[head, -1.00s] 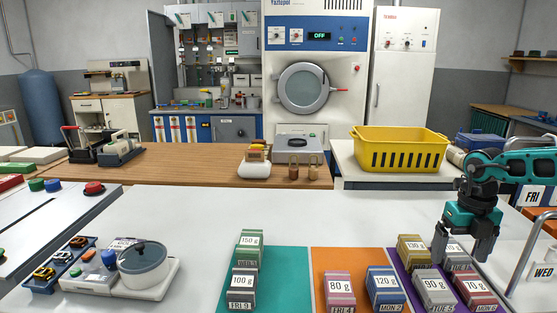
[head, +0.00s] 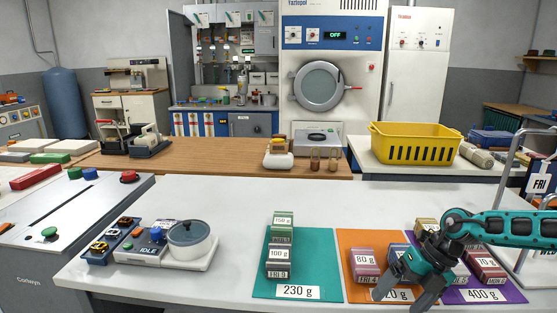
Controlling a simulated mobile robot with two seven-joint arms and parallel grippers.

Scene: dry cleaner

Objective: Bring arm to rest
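My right arm (head: 510,228) comes in from the right edge over the white table. Its teal and black gripper (head: 404,294) points down and left, in front of the orange and purple mats. The two fingers are spread apart with nothing seen between them. It partly hides a blue block (head: 397,250), several blocks on the purple mat and the orange mat's weight label. My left gripper is not in view.
Grey and green blocks (head: 280,254) stand on the teal mat (head: 315,265) labelled 230 g. A pink block (head: 365,266) is on the orange mat (head: 350,239). A scale with a pot (head: 189,240) stands left. A metal rack (head: 505,170) is at right. The table's middle is clear.

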